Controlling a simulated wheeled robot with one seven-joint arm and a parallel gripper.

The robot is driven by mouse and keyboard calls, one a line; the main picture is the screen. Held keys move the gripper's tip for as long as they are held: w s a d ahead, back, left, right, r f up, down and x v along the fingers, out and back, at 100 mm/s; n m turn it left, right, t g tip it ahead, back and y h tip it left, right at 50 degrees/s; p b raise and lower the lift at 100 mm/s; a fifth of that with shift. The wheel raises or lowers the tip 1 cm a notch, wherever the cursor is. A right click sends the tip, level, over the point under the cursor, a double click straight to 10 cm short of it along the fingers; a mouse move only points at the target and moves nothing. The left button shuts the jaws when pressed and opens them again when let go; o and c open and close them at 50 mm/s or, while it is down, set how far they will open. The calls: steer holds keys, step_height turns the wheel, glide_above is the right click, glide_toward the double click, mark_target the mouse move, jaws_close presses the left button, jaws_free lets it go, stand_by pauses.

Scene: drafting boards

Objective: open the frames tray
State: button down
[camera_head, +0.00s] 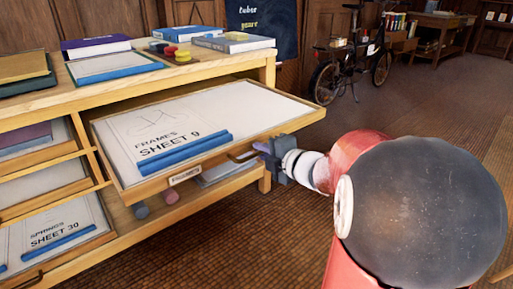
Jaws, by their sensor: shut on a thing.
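The frames tray (222,104) is a wide wooden drawer, pulled well out of the wooden cabinet (180,72). A white sheet reading "FRAMES SHEET 9" (155,122) and a blue bar (185,152) lie in it. A label holder (185,175) and a handle (243,156) are on its front. My gripper (264,149) is at the right part of the tray's front, shut on the handle. The fingertips are small and partly hidden by the gripper body.
Other trays sit in the left column, one holding a "SPRINGS SHEET 30" sheet (62,230). Books (232,42) lie on the cabinet top. Round objects (171,197) sit below the tray. A bicycle (350,65) stands behind. The floor in front (215,250) is clear.

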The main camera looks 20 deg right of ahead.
stand_by(0.3)
steer(key=c, duration=1.6)
jaws_free()
steer(key=p+v, duration=0.1)
steer(key=v, duration=0.7)
